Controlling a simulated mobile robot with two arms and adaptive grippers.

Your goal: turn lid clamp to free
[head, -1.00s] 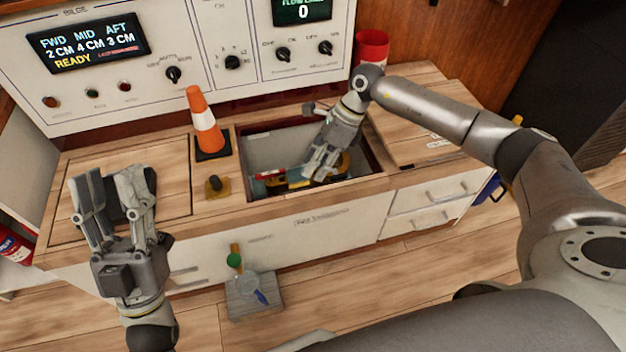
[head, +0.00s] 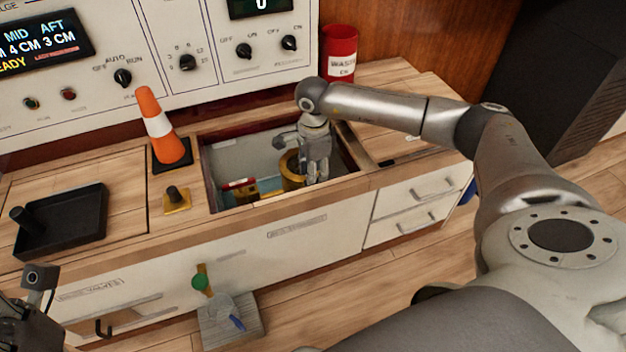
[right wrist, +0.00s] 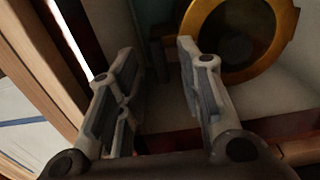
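My right gripper (head: 316,172) reaches down into the open compartment (head: 205,180) in the counter, beside a brass cylinder (head: 291,170). In the right wrist view the gripper (right wrist: 157,60) has its fingers apart, with nothing clearly held. The cylinder's brass ring (right wrist: 283,52), around a dark round centre, is at upper right, right of the right finger. A small dark upright piece (right wrist: 161,58) shows beside the ring, between the fingertips; I cannot tell whether it is the lid clamp. My left gripper (head: 25,325) is cut off at the lower left.
A red and yellow item (head: 240,187) lies in the compartment's left part. An orange cone (head: 162,130), a yellow-based knob (head: 176,198) and a black tray (head: 65,235) stand left of the opening. A red waste bin (head: 340,52) stands behind. The compartment's rim surrounds my right gripper.

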